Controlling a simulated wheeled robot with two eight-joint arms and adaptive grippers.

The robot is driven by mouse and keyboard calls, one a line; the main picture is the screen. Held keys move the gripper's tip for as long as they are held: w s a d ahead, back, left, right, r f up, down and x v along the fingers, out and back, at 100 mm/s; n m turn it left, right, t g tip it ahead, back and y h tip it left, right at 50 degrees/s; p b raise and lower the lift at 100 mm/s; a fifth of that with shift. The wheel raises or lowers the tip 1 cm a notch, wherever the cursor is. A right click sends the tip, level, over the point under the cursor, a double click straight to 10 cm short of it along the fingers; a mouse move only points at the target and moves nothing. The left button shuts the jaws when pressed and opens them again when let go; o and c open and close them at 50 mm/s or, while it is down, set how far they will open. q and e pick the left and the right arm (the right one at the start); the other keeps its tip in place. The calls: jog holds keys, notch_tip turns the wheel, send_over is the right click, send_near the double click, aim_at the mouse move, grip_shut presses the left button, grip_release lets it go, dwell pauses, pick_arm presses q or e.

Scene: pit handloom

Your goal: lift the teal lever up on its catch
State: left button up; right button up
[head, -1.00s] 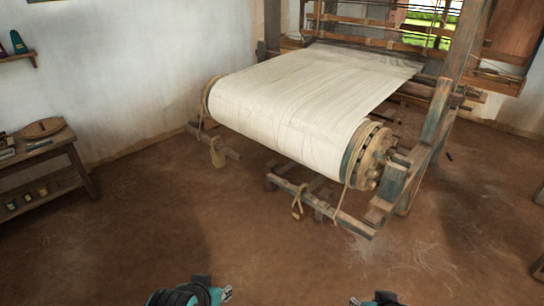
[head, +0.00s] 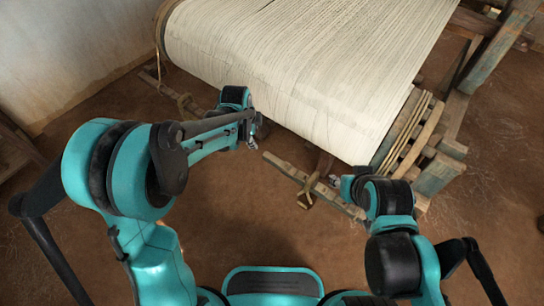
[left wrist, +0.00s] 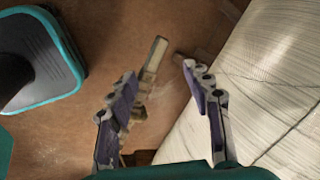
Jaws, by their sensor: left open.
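Worn teal paint shows on a slanted wooden post (head: 497,50) at the upper right of the head view and on a block (head: 436,176) beside the roller end. I cannot tell which of these, if either, is the lever, and no catch is clear. My left gripper (head: 252,140) is low in front of the cloth roller, left of both teal pieces. In the left wrist view its fingers (left wrist: 160,80) are apart and empty, with a wooden bar beyond them. My right gripper (head: 335,181) is small, near the roller's lower right; its jaws are unclear.
The wide roll of pale warp (head: 300,70) fills the top middle. Its ridged wooden end (head: 408,135) is at the right. A low wooden bar (head: 285,168) with a rope loop (head: 305,195) lies below the roller. The brown floor (head: 90,110) is open at the left.

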aim_at(272, 158)
pick_arm(q)
jog(key=w+d+f+m, duration=0.1)
jog(key=d+f+m, duration=0.1)
jog(key=f, duration=0.5)
jog(key=w+d+f+m+g+b, duration=0.1)
jog(key=w+d+f+m, duration=0.1)
jog(key=f, duration=0.5)
jog(key=w+d+f+m+b, duration=0.1)
jog(key=w+d+f+m, duration=0.1)
jog(key=f, duration=0.6)
jog(key=shift+w+d+m+g, duration=0.1)
jog(key=shift+d+m+g, duration=0.15)
jog(key=shift+m, duration=0.55)
